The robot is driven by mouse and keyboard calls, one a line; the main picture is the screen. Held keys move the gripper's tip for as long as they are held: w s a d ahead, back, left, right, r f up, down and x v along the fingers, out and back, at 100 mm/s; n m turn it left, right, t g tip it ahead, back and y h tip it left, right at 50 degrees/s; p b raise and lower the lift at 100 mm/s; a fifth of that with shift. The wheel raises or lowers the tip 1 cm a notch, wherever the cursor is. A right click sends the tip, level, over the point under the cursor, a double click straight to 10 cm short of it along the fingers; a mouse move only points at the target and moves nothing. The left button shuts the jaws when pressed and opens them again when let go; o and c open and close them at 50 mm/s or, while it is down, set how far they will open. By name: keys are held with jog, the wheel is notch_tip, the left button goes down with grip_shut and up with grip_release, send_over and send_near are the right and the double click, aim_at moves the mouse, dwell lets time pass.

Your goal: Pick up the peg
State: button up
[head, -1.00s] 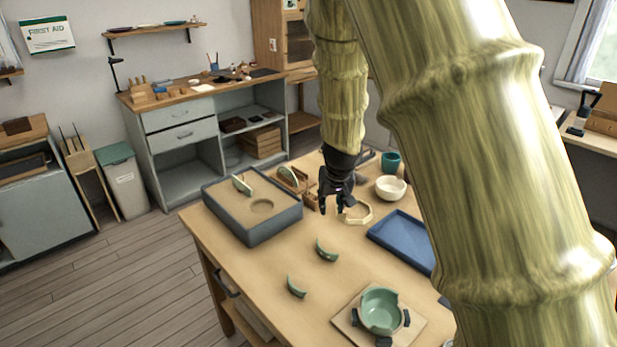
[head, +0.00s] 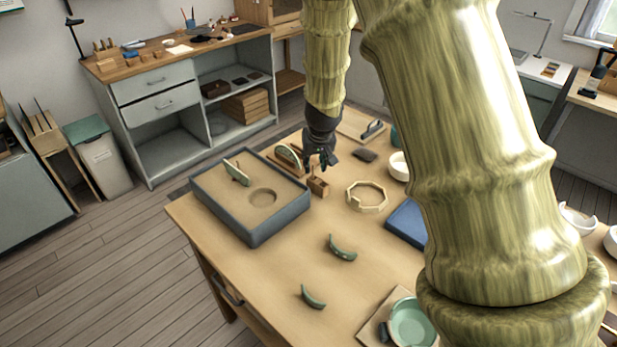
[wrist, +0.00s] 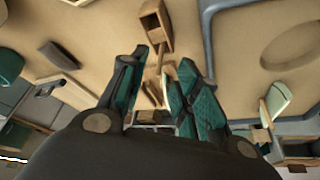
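My gripper (head: 320,163) hangs over the far part of the wooden table, just behind a small wooden block (head: 318,186). In the wrist view my gripper (wrist: 160,88) is open, its two teal-padded fingers apart. The block (wrist: 154,24) shows there beyond the fingertips, with a dark opening in its face. A thin wooden piece (wrist: 161,58), possibly the peg, runs from near the block toward the gap between the fingers. I cannot tell whether it touches a finger. In the head view I cannot make out a peg clearly.
Left of my gripper are a sand-filled grey tray (head: 254,236) and a wooden rack with a green sherd (head: 288,154). An octagonal wooden ring (head: 367,208) and a blue tray (head: 407,222) lie to the right. Green sherds (head: 342,250) lie in front, with bare table around them.

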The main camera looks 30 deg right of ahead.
aim_at(313, 176)
jog(key=shift+w+d+f, duration=0.1)
jog(key=shift+d+f, duration=0.05)
jog(key=shift+f, duration=0.6)
jog(key=x, duration=0.3)
jog(key=shift+w+d+f, duration=0.1)
jog(key=shift+w+d, duration=0.05)
jog(key=shift+w, duration=0.1)
jog(key=shift+w+f, duration=0.1)
jog(key=shift+f, duration=0.2)
grip_shut()
